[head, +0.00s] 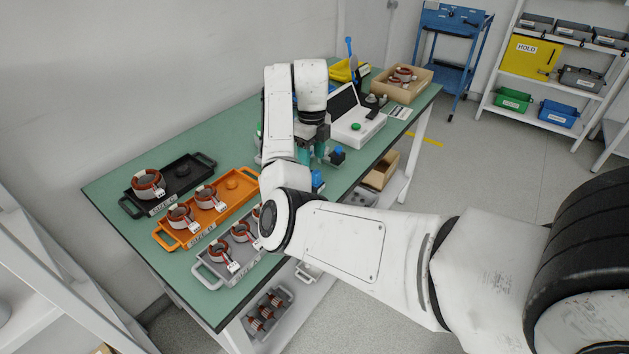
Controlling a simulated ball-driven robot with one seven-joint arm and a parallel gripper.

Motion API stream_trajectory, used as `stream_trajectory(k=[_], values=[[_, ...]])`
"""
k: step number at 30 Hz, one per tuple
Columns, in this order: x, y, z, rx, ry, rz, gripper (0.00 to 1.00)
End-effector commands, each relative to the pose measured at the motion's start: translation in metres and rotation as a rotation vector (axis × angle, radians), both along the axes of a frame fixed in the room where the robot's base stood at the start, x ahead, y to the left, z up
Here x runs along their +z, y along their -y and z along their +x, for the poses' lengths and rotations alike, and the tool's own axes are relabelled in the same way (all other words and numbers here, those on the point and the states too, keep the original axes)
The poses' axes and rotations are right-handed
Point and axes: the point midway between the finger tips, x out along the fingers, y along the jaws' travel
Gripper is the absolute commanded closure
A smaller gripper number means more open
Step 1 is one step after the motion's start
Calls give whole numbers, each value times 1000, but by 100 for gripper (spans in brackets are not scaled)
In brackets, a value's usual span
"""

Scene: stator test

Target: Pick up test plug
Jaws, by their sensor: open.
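My gripper (312,160) hangs over the green workbench (115,190), just left of the white test instrument (362,128). Its teal fingers point down and stand apart; I see nothing held between them. A blue-topped dark plug-like piece (338,155) is close to the right of the fingers. Another blue piece (317,179) shows just below them, partly hidden by my arm. I cannot tell which of these is the test plug, or whether the fingers touch either one.
Black (181,188), orange (214,214) and grey (203,274) trays with copper-wound stators fill the bench's left part. A wooden box (418,92) and a yellow bin (343,73) stand at the far end. My arm hides part of the grey tray and bench.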

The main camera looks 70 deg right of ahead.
Motion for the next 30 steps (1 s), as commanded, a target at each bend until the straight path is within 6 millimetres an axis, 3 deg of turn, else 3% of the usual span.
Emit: stream_trajectory(k=[15, 24, 30], values=[[-59, 1, -9, 2, 0, 1, 45], [-65, 1, -9, 2, 2, 0, 45], [-64, 1, -9, 2, 2, 0, 62]])
